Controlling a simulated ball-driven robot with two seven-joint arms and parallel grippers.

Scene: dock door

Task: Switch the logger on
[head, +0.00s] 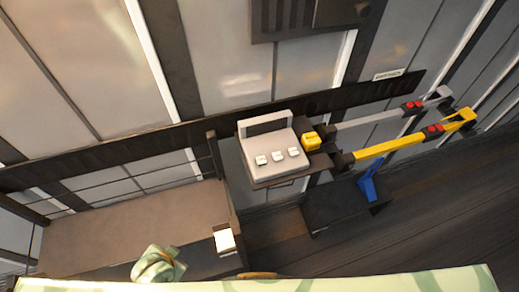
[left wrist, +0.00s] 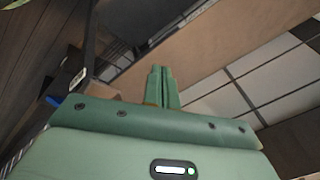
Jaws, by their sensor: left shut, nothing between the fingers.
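A grey box (head: 273,150) with a sloped front and three small white switches is mounted at the dark wall rail in the head view. It appears to be the logger; I cannot read a label on it or tell its switch positions. My left gripper (left wrist: 161,75) shows in the left wrist view with its two green fingers together and nothing between them. In the head view, a pale green part of my left arm shows low, left of and well below the box; its fingers are not clear there. My right gripper is in neither view.
A yellow block (head: 311,141) sits right beside the box. Grey and yellow barrier arms (head: 400,146) extend rightward. A brown tabletop (head: 130,215) with a dark post (head: 218,172) stands lower left. A blue piece (head: 368,186) is below the yellow arm.

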